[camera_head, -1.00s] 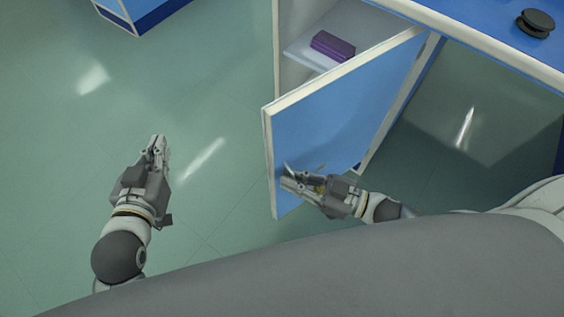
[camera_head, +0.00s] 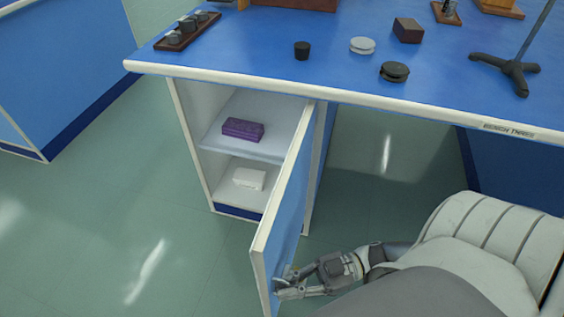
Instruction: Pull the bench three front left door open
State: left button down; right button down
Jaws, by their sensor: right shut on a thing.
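The bench three front left door (camera_head: 286,217) is a blue panel with pale edges, swung out from the cabinet under the bench (camera_head: 345,85). The cabinet inside shows two shelves, with a purple box (camera_head: 243,129) on the upper one and a white box (camera_head: 249,178) on the lower one. My right gripper (camera_head: 280,285) is at the door's outer face near its free edge, low in the picture. It is shut on the door's handle, which its fingers mostly hide. My left gripper is out of view.
Another blue bench (camera_head: 65,65) stands at the left. The floor left of the door is clear.

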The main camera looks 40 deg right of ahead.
jog(key=shift+s+f, duration=0.15)
jog(key=c, duration=1.8)
grip_release()
jog(key=shift+c, duration=0.2)
jog(key=v, duration=1.2)
